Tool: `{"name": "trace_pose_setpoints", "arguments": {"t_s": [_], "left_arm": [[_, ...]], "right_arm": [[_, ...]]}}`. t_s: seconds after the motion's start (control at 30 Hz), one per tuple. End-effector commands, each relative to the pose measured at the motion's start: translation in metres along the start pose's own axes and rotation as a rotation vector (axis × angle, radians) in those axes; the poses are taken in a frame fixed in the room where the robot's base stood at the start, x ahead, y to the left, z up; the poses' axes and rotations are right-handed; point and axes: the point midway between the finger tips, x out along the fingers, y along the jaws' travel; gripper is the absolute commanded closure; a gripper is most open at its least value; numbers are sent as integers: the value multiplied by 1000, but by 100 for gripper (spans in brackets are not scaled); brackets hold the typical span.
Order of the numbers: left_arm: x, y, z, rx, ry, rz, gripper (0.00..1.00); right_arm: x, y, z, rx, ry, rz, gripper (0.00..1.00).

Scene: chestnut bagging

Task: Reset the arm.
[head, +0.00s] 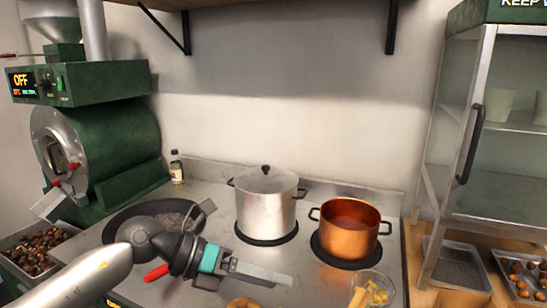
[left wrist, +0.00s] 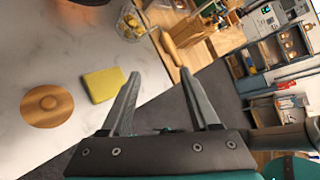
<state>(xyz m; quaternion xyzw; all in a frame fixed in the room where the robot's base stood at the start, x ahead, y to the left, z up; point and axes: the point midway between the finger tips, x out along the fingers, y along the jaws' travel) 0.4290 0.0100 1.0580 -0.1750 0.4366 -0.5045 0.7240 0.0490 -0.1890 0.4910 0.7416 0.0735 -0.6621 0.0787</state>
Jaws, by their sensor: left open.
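My left gripper (head: 285,278) reaches in from the left over the front of the steel counter, pointing right, in front of the silver pot. In the left wrist view its two fingers (left wrist: 159,73) stand wide apart with nothing between them. Below the fingers are the counter edge and the dark floor. My right gripper is in neither view.
A lidded silver pot (head: 265,210) and a copper pot (head: 350,232) stand on burners. A dark pan (head: 125,217) is partly behind my arm. A glass bowl (head: 372,288) is at the front. A yellow pad (left wrist: 103,84) and round wooden piece (left wrist: 47,106) lie on the counter.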

Motion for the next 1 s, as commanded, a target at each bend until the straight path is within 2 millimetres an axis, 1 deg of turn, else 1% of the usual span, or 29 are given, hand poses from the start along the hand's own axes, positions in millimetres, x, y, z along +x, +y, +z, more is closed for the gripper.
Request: {"name": "trace_pose_setpoints", "arguments": {"t_s": [0.03,0.1,0.2,0.27,0.3,0.4,0.47,0.53,0.6,0.67,0.7,0.77,0.8,0.87,0.9,0.97,1.0], "left_arm": [[10,-20,5,-40,-80,-92,38],[15,-43,18,-106,-199,-205,38],[11,-67,38,-224,-374,-349,38],[4,-76,49,-308,-479,-424,38],[-2,-78,56,-370,-550,-470,38],[-21,-76,70,-541,-724,-564,38],[-34,-67,75,-653,-829,-607,38],[-49,-52,77,-794,-947,-643,38],[-62,-31,73,-942,-1061,-663,38],[-73,-11,65,-1074,-1155,-667,38],[-79,4,57,-1166,-1216,-664,38],[-86,26,42,-1306,-1302,-648,38],[-89,41,28,-1401,-1356,-629,38],[-93,62,5,-1547,-1433,-591,38],[-94,75,-13,-1645,-1478,-560,38],[-94,93,-44,-1794,-1541,-499,38],[-93,103,-65,-1894,-1579,-453,38]], "right_arm": [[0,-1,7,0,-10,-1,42],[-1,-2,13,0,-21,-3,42],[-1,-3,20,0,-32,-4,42],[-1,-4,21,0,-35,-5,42],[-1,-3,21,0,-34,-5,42],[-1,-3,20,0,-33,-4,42],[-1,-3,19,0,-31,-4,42],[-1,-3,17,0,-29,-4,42],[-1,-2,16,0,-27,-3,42],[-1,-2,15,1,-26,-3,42],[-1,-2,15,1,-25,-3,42],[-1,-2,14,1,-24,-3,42],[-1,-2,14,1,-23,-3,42],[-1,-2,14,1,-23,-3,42],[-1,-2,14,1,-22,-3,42],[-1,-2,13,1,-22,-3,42],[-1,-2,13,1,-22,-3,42]]}}
